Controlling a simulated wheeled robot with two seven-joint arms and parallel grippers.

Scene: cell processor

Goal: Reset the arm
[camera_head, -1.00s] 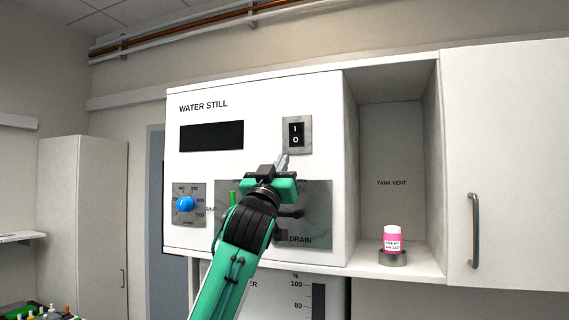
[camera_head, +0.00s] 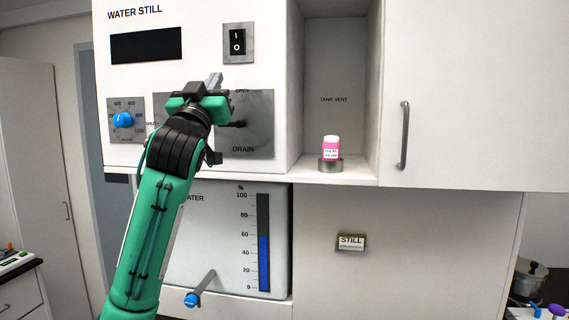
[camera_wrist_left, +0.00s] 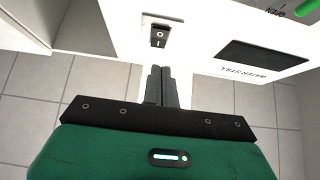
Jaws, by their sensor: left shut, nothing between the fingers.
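My left arm is raised in front of the white water still panel (camera_head: 200,70). Its left gripper (camera_head: 214,80) is shut and empty, just below the rocker switch (camera_head: 237,42) marked I and O in the head view. In the left wrist view the closed fingers (camera_wrist_left: 161,85) point toward the same switch (camera_wrist_left: 158,37), with a gap in the picture between them. The arm covers part of the grey drain plate (camera_head: 255,130) and its valve. My right gripper is not in view.
A blue knob (camera_head: 123,120) is on the left of the panel. A pink-labelled bottle (camera_head: 331,148) stands on a metal holder in the open niche. Below are a level gauge (camera_head: 263,240) and a blue-ended lever (camera_head: 192,299). A pot (camera_head: 530,278) is at the far right.

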